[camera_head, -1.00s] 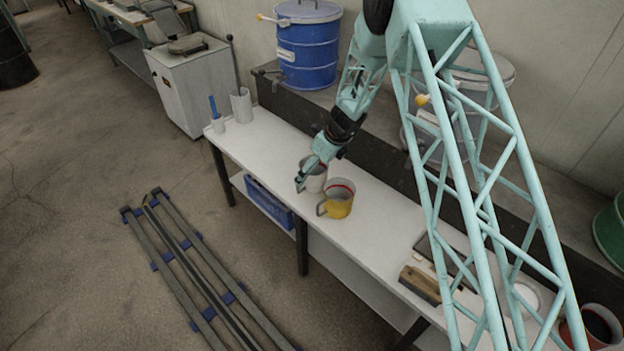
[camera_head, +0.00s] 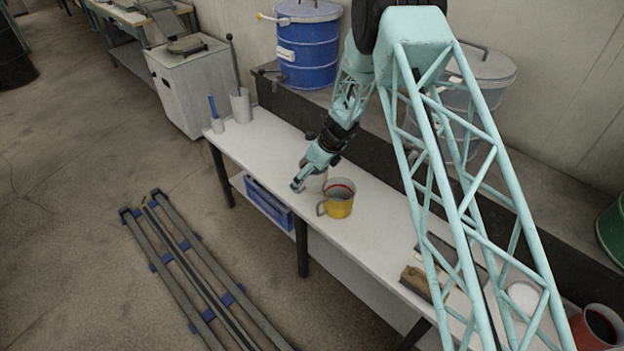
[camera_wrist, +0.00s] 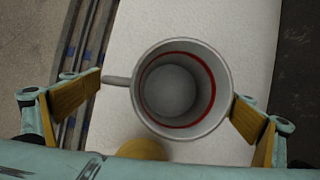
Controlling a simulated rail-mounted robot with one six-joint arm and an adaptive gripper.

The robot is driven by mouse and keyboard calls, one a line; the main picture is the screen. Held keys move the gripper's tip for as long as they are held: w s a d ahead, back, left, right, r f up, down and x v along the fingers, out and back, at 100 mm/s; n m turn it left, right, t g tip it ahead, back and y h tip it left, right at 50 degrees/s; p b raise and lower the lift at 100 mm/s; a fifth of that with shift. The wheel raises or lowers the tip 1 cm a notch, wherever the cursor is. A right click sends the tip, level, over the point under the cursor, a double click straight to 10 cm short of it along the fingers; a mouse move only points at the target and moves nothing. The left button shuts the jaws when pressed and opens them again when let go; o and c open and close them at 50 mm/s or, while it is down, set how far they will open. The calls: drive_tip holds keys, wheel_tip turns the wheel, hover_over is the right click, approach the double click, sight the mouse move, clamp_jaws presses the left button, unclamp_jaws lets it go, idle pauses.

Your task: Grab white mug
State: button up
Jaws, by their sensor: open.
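The white mug (camera_wrist: 146,122) stands upright on the white table and is seen from above in the wrist view, with a red line inside its rim. Its handle points left, toward the left finger pad. The left pad is near the handle end.
A white table (camera_head: 262,150) has free room to the left. A brush (camera_head: 421,284) and a red container (camera_head: 597,328) are farther right.

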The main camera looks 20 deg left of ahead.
drive_tip(key=c, duration=0.8)
drive_tip(key=shift+r, duration=0.1)
drive_tip(key=shift+c, duration=0.2)
wheel_tip(320, 180, up, 10)
drive_tip(key=p, duration=0.3)
idle(0.6)
